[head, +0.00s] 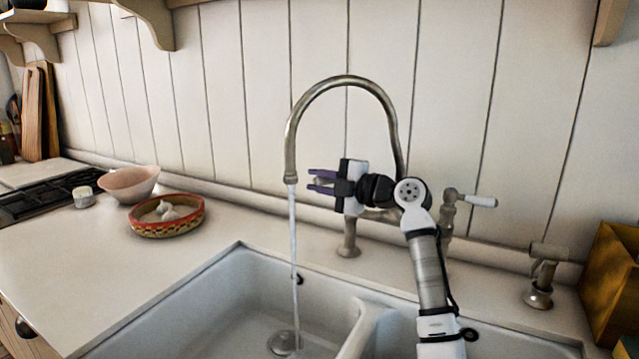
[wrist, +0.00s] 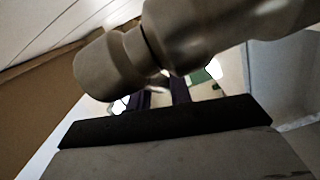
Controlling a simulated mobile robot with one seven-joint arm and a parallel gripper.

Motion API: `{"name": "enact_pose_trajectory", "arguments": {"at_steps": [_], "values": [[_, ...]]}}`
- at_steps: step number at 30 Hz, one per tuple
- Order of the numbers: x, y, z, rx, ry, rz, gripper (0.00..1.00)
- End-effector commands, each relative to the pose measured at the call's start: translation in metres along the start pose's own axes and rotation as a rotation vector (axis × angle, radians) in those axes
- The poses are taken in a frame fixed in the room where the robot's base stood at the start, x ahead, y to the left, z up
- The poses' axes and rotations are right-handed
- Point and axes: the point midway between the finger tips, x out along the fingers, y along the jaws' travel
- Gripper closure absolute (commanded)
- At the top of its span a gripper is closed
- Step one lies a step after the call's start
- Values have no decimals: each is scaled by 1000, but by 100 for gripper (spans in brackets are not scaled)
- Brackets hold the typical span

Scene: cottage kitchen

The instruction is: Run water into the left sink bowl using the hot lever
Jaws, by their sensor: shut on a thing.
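Water (head: 293,260) runs from the tall curved spout (head: 345,80) into the left sink bowl (head: 225,310), landing near its drain (head: 284,343). My gripper (head: 321,182) is left of the spout's riser, with its purple fingers pointing left. It is shut on the left tap's hot lever, which is mostly hidden behind the gripper and wrist. That tap's base (head: 348,246) shows below. In the wrist view, a large metal tap body (wrist: 190,40) partly hides the fingers (wrist: 163,95). The other lever, with a white handle (head: 481,201), stands to the right.
A side spray (head: 540,288) and a yellowish box (head: 612,285) stand at the right. A pink bowl (head: 128,184) and a patterned dish (head: 168,226) with garlic sit on the left counter near the hob (head: 40,202). The counter in front of them is clear.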

Motion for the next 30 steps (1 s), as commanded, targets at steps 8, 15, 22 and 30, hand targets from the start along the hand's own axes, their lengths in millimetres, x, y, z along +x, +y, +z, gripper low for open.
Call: {"name": "enact_pose_trajectory", "arguments": {"at_steps": [8,15,22,30], "values": [[0,2,0,2,0,5,100],[0,1,0,1,0,3,59],[0,0,0,1,-2,1,59],[0,3,0,-1,-99,22,59]]}}
